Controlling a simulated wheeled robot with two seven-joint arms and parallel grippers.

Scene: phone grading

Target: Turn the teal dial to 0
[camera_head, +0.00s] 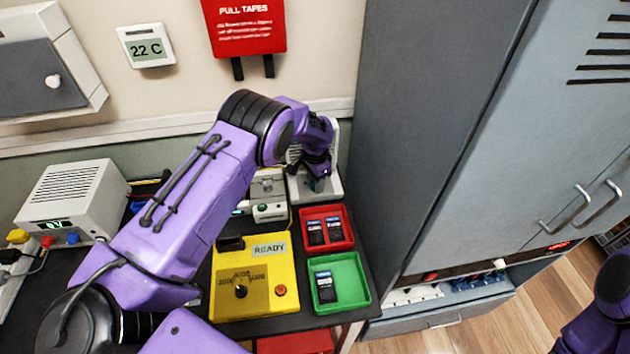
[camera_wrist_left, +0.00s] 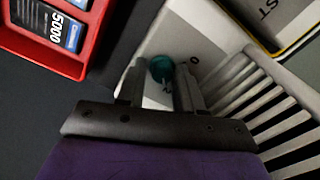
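The teal dial (camera_wrist_left: 161,68) sits on a pale panel and shows between the fingertips of my left gripper (camera_wrist_left: 160,72) in the left wrist view. The fingers are apart, one on each side of the dial, with a small gap visible. A 0 mark is printed on the panel to the right of the dial; another mark below it is partly hidden. In the head view my left gripper (camera_head: 317,172) is over the white device (camera_head: 332,190) by the cabinet and hides most of the dial. My right gripper is out of view.
A tall grey cabinet (camera_head: 425,130) rises close on the right.

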